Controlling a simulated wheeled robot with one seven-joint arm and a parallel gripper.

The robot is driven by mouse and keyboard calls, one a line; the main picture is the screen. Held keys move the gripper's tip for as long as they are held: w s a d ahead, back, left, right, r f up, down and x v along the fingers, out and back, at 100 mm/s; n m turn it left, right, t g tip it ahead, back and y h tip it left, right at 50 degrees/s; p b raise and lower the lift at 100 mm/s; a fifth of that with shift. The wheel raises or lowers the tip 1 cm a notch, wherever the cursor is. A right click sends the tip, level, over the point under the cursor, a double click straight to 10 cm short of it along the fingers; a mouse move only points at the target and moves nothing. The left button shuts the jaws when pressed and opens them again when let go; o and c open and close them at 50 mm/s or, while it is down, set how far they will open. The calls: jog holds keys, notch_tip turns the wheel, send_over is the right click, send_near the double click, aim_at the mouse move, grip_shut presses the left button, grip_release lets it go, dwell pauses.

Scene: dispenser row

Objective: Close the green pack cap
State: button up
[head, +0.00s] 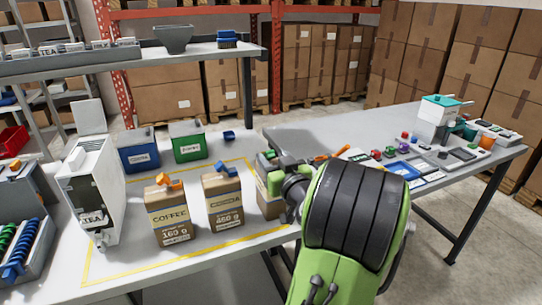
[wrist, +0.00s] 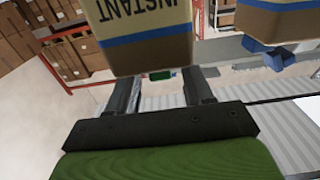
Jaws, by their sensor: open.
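My gripper (wrist: 160,90) is open, its two dark fingers apart, and points at the top edge of a cardboard pack marked INSTANT (wrist: 140,30), which has a blue stripe. The wrist view shows the pack upside down. A small green piece (wrist: 160,75), probably the green cap, shows at the pack's edge between the fingertips; whether anything touches it is unclear. In the head view a brown pack (head: 267,196) at the right end of the row is partly hidden behind my arm. The cap on that pack is hard to make out there.
Behind are a blue bin (head: 139,157) and a green bin (head: 189,147). A white dispenser (head: 93,190) stands left. A side table (head: 300,135) holds small items.

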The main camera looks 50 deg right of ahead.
grip_shut()
jog(key=shift+r+p, duration=0.15)
jog(key=shift+p, duration=0.25)
